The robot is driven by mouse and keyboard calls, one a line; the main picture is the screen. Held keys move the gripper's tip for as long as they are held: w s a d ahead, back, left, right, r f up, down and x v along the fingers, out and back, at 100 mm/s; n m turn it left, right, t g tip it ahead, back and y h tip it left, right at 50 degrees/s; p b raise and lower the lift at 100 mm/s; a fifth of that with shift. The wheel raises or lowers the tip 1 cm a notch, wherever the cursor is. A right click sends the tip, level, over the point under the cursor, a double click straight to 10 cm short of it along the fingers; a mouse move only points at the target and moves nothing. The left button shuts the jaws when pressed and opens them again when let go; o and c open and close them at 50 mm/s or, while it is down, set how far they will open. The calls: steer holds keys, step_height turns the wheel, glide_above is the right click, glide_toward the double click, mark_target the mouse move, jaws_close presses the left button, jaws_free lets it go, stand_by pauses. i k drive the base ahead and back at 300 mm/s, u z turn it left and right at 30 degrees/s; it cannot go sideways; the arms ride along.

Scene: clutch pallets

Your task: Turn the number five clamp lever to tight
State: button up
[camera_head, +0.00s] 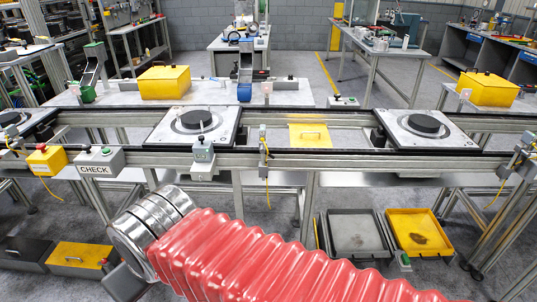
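No clamp lever with a readable number five can be made out. A white pallet (160,134) with a round clutch part (193,122) sits on the conveyor at centre left; a small pin stands at its middle. A second pallet (398,121) with a black disc (426,123) sits at the right. A third disc (10,118) is cut off at the left edge. My arm, in red bellows with metal rings, crosses the lower foreground in front of the conveyor. My gripper's fingers do not show.
The conveyor's front rail (340,152) runs across the view. A yellow button box (47,158) and a CHECK box (97,160) stand before it at left. A grey tray (333,252) and a yellow tray (400,252) are below. Yellow boxes (164,83) (488,88) stand behind.

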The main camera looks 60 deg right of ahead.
mark_target(263, 147)
steer(key=i, duration=0.9)
steer(key=u, duration=0.05)
